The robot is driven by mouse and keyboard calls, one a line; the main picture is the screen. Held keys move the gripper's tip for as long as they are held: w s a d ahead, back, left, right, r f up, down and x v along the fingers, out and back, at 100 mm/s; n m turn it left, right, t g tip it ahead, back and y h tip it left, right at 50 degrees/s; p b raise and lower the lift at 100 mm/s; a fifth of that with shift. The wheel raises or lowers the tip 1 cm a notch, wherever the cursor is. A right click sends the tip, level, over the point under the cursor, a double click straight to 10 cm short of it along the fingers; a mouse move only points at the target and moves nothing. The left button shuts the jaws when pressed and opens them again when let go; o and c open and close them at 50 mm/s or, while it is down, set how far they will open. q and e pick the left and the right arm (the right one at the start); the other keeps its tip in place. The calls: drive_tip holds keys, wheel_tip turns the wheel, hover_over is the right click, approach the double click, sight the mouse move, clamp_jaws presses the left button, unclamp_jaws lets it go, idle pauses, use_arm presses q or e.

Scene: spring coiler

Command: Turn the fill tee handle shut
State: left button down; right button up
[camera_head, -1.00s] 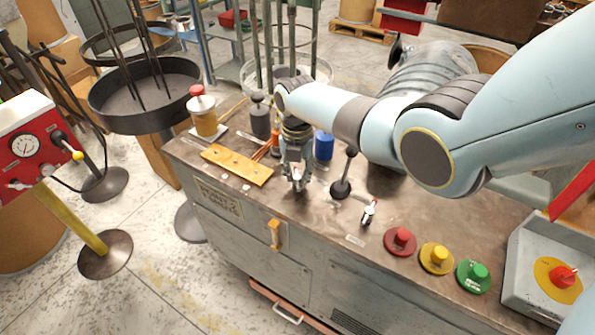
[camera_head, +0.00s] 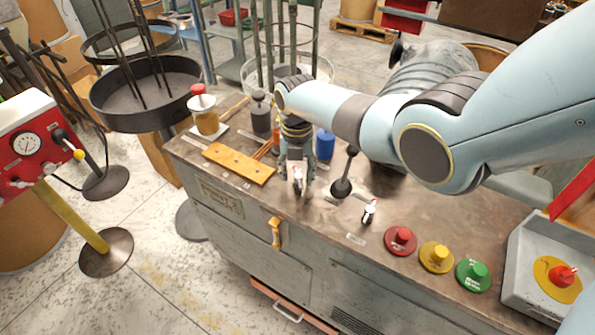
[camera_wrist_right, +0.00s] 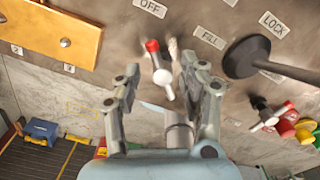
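The fill tee handle (camera_wrist_right: 160,70) is a small silver lever with a red tip, beside the FILL label (camera_wrist_right: 208,37) on the bench top. My right gripper (camera_wrist_right: 162,75) is open, its two fingers apart with the handle showing between and just beyond their tips. I cannot tell whether either finger touches it. In the head view my right gripper (camera_head: 298,188) points down at the bench and largely hides the handle. My left gripper is in neither view.
Red (camera_head: 400,240), yellow (camera_head: 436,257) and green (camera_head: 473,274) buttons line the front. An orange plate (camera_head: 238,163) lies left, a blue cylinder (camera_head: 324,145) behind.

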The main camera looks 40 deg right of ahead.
sight(298, 175)
wheel_tip(298, 175, up, 12)
idle(0.7)
drive_tip(key=shift+s+f, duration=0.1)
idle(0.4)
